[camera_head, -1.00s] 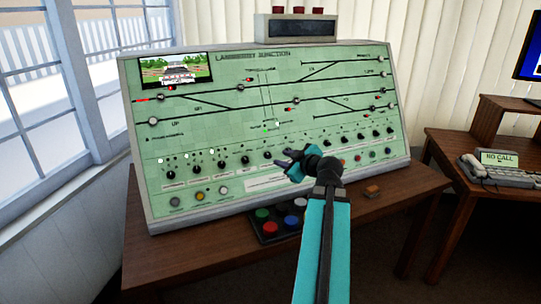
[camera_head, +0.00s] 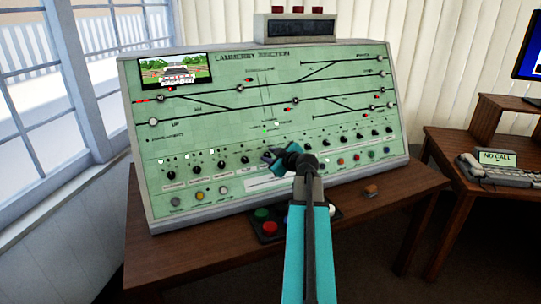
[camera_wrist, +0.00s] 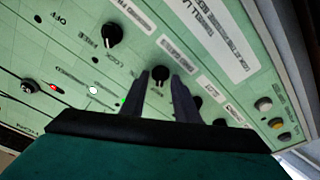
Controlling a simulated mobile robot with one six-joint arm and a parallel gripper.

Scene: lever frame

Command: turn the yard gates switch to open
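The green control panel (camera_head: 225,110) carries a row of black rotary knobs along its lower part. My gripper (camera_head: 268,157) is at this row, near its middle, in front of the panel. In the wrist view my gripper (camera_wrist: 161,77) has its two dark fingers apart, one on each side of a black knob (camera_wrist: 158,74). A gap seems to show between the knob and each finger; contact is not clear. The label by this knob is too small to read, so I cannot tell whether it is the yard gates switch.
In the wrist view another black knob (camera_wrist: 112,35) sits beside words reading FREE and LOCK. A box with coloured buttons (camera_head: 265,226) lies on the wooden desk (camera_head: 395,198) below the panel.

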